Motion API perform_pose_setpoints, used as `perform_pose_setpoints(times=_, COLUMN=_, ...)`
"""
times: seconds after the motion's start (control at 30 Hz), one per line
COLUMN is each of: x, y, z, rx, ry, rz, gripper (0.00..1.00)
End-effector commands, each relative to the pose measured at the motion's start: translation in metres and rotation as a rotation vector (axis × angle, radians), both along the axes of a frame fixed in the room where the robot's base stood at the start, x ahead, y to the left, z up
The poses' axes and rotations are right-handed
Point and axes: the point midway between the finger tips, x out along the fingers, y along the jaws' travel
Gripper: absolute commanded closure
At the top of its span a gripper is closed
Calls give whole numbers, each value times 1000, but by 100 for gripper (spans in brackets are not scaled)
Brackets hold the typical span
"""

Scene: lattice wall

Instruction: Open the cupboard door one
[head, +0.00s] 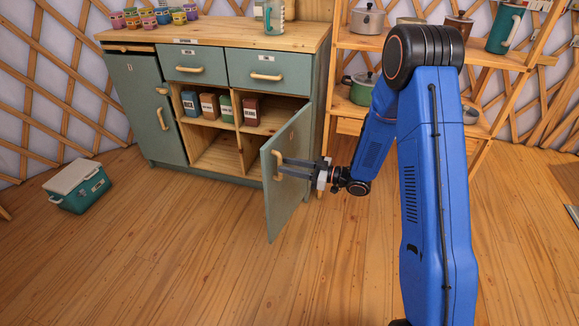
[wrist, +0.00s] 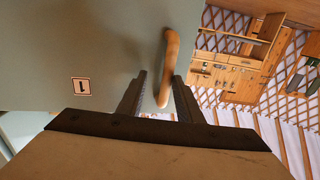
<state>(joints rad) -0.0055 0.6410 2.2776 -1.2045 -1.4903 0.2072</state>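The cupboard door marked with a one-like label (head: 279,197) is swung wide open on the right side of the green wooden cupboard. Its light wooden bar handle (head: 277,163) also shows in the wrist view (wrist: 167,62). My gripper (head: 281,167) is at this handle. In the wrist view, the two dark fingers of my gripper (wrist: 160,76) are apart, one on each side of the handle. A gap shows on the left, and the right finger is close to the handle; I cannot tell whether it touches. The label (wrist: 82,87) shows below the handle's left in the wrist view.
Behind the door, the open compartment holds several boxes (head: 208,105). Two shut drawers (head: 267,75) are above and another door (head: 140,98) is at the left. Cups stand on the worktop. A shelf rack (head: 480,155) is at right, a cooler (head: 78,187) at left. The front floor is clear.

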Motion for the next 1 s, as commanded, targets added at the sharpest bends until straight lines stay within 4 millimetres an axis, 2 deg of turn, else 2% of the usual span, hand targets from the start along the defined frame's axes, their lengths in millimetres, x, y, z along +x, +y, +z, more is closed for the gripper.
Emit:
perform_pose_setpoints(times=0.23, x=-7, y=-19, z=0, rx=-1, ry=1, rz=-2, gripper=67)
perform_pose_setpoints(times=1.0, x=-52, y=-138, z=0, rx=0, ry=1, rz=-3, gripper=67)
